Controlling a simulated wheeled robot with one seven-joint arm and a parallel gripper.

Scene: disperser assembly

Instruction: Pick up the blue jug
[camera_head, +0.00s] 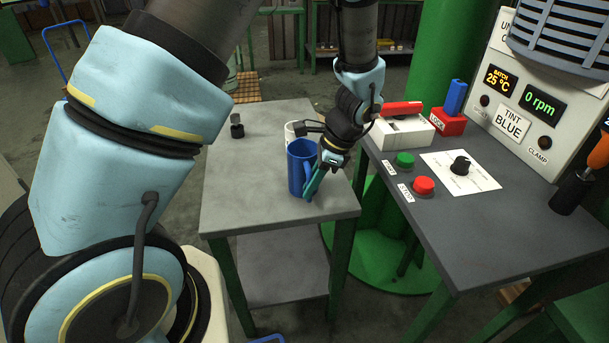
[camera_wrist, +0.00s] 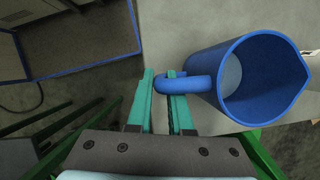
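The blue jug (camera_head: 299,170) stands upright near the front right corner of the grey side table (camera_head: 270,217). In the wrist view the jug (camera_wrist: 285,75) shows its open mouth, with its handle (camera_wrist: 195,84) pointing left toward my fingers. My gripper (camera_head: 312,184) is low at the jug's right side, tilted downward. In the wrist view my gripper (camera_wrist: 163,98) has its two green fingers apart, with the outer part of the handle between them. The handle lies against or very near the right finger. A gap shows beside the left finger. Firm contact cannot be told.
A white container (camera_head: 291,131) stands behind the jug, partly hidden. A small black object (camera_head: 237,126) is at the table's back left. The control bench (camera_head: 475,220) with buttons, knob and display panel stands close on the right. The table's left front is clear.

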